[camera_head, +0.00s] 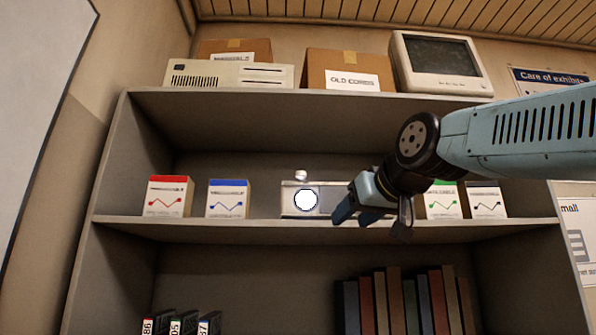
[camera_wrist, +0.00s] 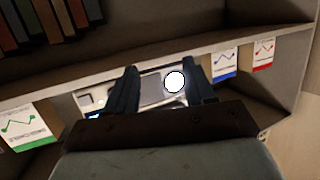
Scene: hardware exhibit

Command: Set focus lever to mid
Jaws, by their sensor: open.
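A pale box-shaped device (camera_head: 328,188) with a bright round white disc on its front stands on the middle shelf. A small pale knob (camera_head: 300,175) shows above its top left; I cannot tell whether this is the focus lever. My gripper (camera_head: 356,213) is in front of the device's right part and hides it. In the wrist view, which is upside down, the device (camera_wrist: 152,90) shows between and behind the two dark fingers of my open gripper (camera_wrist: 162,70). The bright disc is near the right finger. I cannot tell whether the fingers touch anything.
Red (camera_head: 168,196) and blue (camera_head: 228,199) marked boxes stand left of the device; green (camera_head: 443,200) and dark (camera_head: 486,200) marked ones stand right, near my arm. The shelf board above (camera_head: 290,98) limits height. Books (camera_head: 395,300) stand below.

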